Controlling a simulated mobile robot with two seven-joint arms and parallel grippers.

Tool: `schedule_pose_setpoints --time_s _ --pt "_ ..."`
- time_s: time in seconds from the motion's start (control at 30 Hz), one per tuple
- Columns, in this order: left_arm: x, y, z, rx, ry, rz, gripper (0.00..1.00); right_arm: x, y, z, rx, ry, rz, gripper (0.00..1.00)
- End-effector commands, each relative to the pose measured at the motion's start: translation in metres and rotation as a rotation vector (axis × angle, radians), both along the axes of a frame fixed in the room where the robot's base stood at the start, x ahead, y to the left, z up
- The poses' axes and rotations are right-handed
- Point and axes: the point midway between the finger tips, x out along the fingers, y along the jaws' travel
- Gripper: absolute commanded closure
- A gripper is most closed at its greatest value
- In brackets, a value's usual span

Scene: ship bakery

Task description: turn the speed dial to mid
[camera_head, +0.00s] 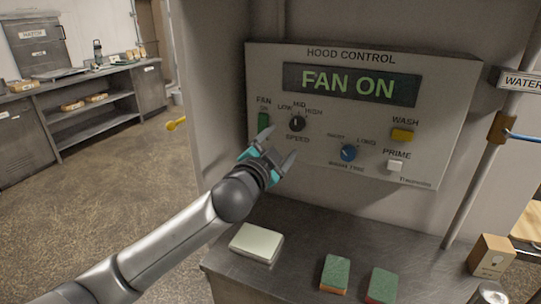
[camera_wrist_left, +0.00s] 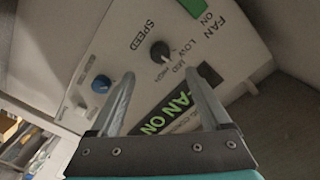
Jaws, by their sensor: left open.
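The speed dial (camera_head: 297,123) is a small black knob on the grey hood control panel (camera_head: 440,85), with LOW, MID and HIGH printed around its upper side. It also shows in the left wrist view (camera_wrist_left: 160,51), beyond the fingertips. I cannot tell surely which mark its pointer faces. My left gripper (camera_head: 279,146) is open and empty, just below and left of the dial in the head view. In the left wrist view its two fingers (camera_wrist_left: 156,77) stand apart, with no contact with the dial visible. My right gripper is not in view.
The green FAN switch (camera_head: 263,121) sits left of the dial, close to one finger. A blue wash-time knob (camera_head: 348,153), yellow WASH button (camera_head: 402,135) and white PRIME button (camera_head: 394,166) are to the right. Sponges (camera_head: 336,272) and a pale block (camera_head: 257,243) lie on the counter below.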

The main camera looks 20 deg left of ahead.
Motion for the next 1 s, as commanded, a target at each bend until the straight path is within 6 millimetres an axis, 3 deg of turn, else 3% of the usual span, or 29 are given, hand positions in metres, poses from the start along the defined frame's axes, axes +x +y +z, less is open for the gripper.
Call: schedule_pose_setpoints --time_s 0.2,0.4,1.0 --pt "-0.031 0.001 0.000 0.000 0.000 -0.001 0.19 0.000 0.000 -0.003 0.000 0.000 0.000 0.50" --pt "-0.048 0.002 0.000 0.000 0.000 0.000 0.19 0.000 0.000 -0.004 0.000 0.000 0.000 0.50" --pt "-0.053 0.002 0.000 -0.002 0.001 0.001 0.19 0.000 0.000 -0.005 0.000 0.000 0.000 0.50"
